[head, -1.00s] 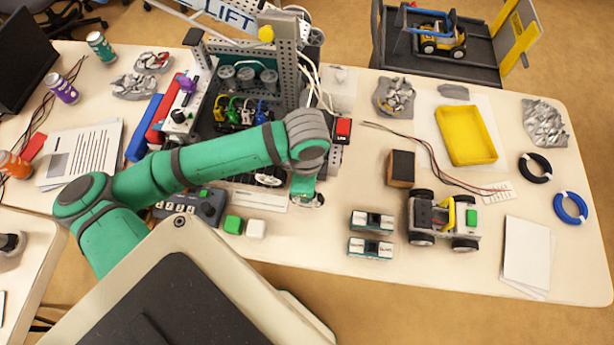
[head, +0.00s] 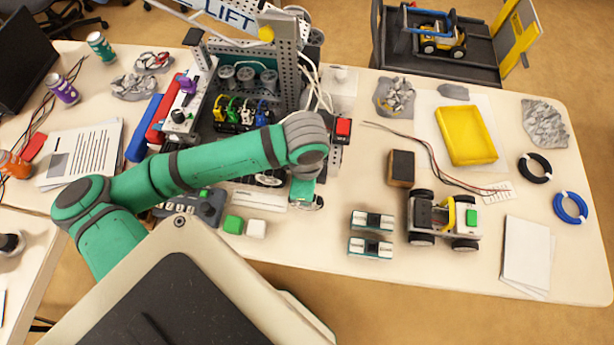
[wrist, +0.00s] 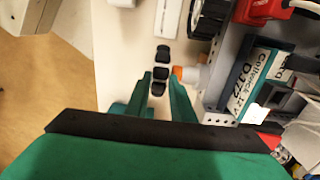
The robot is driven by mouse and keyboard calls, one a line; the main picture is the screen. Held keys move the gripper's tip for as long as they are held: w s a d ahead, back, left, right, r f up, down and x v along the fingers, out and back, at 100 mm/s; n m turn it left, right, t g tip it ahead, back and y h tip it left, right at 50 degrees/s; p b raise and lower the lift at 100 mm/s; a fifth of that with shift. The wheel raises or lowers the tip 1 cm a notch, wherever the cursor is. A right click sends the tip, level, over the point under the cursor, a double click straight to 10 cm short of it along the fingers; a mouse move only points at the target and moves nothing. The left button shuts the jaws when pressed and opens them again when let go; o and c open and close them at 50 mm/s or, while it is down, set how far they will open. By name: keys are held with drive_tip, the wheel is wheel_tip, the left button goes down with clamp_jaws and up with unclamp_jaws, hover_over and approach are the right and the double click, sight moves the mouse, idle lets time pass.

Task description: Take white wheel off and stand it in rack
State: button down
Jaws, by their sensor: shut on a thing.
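In the wrist view, my gripper (wrist: 160,92) has its teal fingers closed around a narrow column of black tread blocks (wrist: 162,70). This looks like the white wheel seen edge-on; its white parts blend with the pale table. An orange-tipped white stub (wrist: 188,75), likely an axle, is just right of it; I cannot tell whether they touch. In the head view, my gripper (head: 303,192) is low over the table beside the grey frame, and its hold is mostly hidden.
Another black-tyred wheel (wrist: 204,18) stands close by in the wrist view. Teal-and-white packs (head: 371,247) and a small vehicle (head: 442,218) lie to the right.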

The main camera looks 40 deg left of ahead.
drive_tip(key=shift+r, duration=2.95)
drive_tip(key=shift+w, duration=0.1)
